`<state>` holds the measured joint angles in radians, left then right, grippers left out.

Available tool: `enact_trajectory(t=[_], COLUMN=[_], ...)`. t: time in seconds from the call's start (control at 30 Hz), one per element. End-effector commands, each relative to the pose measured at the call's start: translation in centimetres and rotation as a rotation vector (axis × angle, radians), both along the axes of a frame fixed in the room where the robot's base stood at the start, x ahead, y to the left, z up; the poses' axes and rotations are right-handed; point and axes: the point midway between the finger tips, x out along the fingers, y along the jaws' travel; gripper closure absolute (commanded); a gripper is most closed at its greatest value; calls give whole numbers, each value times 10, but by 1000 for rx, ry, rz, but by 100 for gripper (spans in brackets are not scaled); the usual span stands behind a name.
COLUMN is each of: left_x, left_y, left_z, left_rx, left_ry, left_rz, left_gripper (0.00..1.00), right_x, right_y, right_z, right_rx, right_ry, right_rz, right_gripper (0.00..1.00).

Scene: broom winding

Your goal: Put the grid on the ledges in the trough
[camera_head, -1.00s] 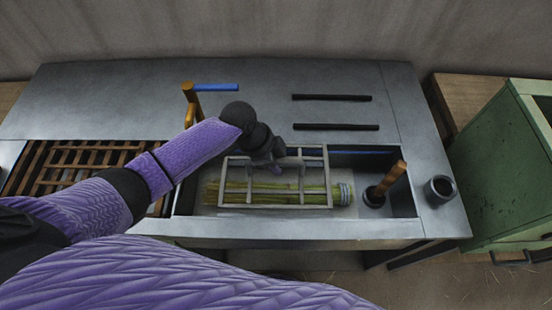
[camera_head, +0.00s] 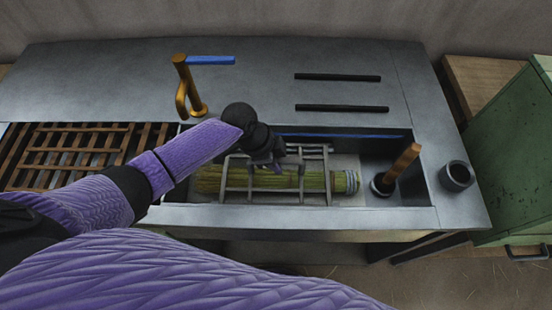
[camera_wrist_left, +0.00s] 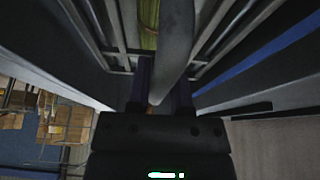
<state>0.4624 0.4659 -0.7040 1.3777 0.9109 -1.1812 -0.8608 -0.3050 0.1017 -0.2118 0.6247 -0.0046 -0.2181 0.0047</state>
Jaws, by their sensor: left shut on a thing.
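The grid (camera_head: 235,197), a grey metal frame with crossbars, is over the straw bundle (camera_head: 343,182) in the trough (camera_head: 400,216). My left gripper (camera_head: 278,166) is shut on the grid at its upper middle. In the left wrist view a grey bar of the grid (camera_wrist_left: 175,45) runs between my fingers, with other bars on both sides and green straw (camera_wrist_left: 148,20) beyond. I cannot make out the ledges, nor whether the grid touches anything under it. My right gripper is not in view.
A wooden-handled tool (camera_head: 403,162) stands at the trough's right end, beside a dark cup (camera_head: 457,175). Two black bars (camera_head: 338,77) lie on the bench behind. A brass post with a blue lever (camera_head: 210,60) stands behind the trough; a wooden slatted rack (camera_head: 70,155) is left.

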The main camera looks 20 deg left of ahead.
Motion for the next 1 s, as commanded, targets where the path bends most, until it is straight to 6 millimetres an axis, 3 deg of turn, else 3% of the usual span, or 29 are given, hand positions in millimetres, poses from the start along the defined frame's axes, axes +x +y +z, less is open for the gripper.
enact_trajectory(t=[0.17,0.2,0.4,0.67,1.0], left_x=[1,1,0,-1,-8], left_y=[0,0,0,2,30], left_z=[1,1,0,4,79], left_rx=[-2,-2,-1,2,1], left_ry=[-1,-1,-1,1,-1], left_rz=[0,0,0,0,1], left_gripper=[100,72,33,33,33], right_x=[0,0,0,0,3], right_y=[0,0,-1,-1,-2], right_z=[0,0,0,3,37], right_rx=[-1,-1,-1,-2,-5], right_ry=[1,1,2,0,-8], right_rz=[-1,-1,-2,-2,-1], right_gripper=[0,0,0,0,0])
